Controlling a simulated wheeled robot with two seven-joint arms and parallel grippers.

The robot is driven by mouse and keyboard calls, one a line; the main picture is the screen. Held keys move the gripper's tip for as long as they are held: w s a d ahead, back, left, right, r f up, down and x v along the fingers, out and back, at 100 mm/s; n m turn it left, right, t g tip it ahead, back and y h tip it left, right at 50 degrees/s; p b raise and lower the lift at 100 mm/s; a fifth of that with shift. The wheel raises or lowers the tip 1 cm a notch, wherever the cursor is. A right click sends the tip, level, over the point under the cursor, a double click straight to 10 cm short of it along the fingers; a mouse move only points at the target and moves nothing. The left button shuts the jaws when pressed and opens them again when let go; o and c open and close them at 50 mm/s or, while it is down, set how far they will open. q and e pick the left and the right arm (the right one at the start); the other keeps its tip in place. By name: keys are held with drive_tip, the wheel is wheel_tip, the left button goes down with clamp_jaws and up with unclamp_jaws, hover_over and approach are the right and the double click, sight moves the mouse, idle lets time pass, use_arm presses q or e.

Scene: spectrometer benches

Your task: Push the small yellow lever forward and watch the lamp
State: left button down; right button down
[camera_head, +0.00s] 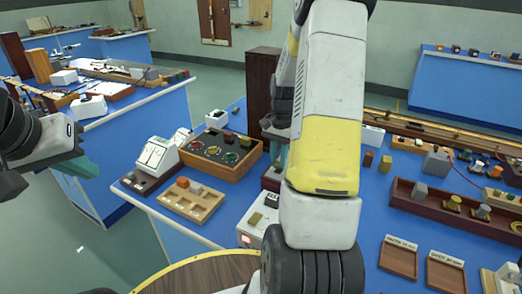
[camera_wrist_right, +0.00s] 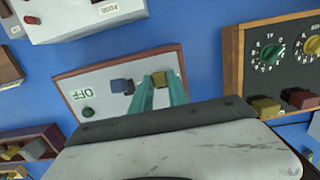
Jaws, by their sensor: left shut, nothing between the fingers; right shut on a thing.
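In the right wrist view, a wood-framed pale panel (camera_wrist_right: 105,78) carries a small dull-yellow lever (camera_wrist_right: 162,77), a dark blue block-shaped control (camera_wrist_right: 121,86), a dark green round lamp or button (camera_wrist_right: 88,112) and an OFF label. The teal fingers of my right gripper (camera_wrist_right: 160,85) are shut on the yellow lever. The green round part looks unlit. In the head view my right arm hides most of this panel; part of the right gripper (camera_head: 276,158) shows beside the arm. My left gripper (camera_head: 76,166) is shut and empty at the left, away from the bench's controls.
A dial box (camera_head: 215,150) with coloured knobs stands left of my right gripper. A white box (camera_head: 258,220) with a lever is close in front. A wooden tray (camera_head: 191,200) and a meter (camera_head: 157,152) are further left. A tall brown block (camera_head: 262,85) stands behind.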

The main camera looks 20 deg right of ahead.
drive_tip(key=d+g+y, duration=0.1)
drive_tip(key=w+d+g+y, duration=0.1)
drive_tip(key=y, duration=0.1)
drive_tip(key=shift+w+g, duration=0.3)
drive_tip(key=shift+w+d+f+g+y, duration=0.25)
drive_tip(key=shift+w+d+g+y, duration=0.15)
drive_tip(key=shift+g+y, duration=0.45)
drive_tip(key=shift+w+d+f+g+y, duration=0.2)
drive_tip(key=shift+w+d+g+y, duration=0.2)
drive_tip(key=shift+g+y, duration=0.4)
drive_tip(key=shift+y, duration=0.25)
drive_tip(key=c, duration=1.3)
unclamp_jaws()
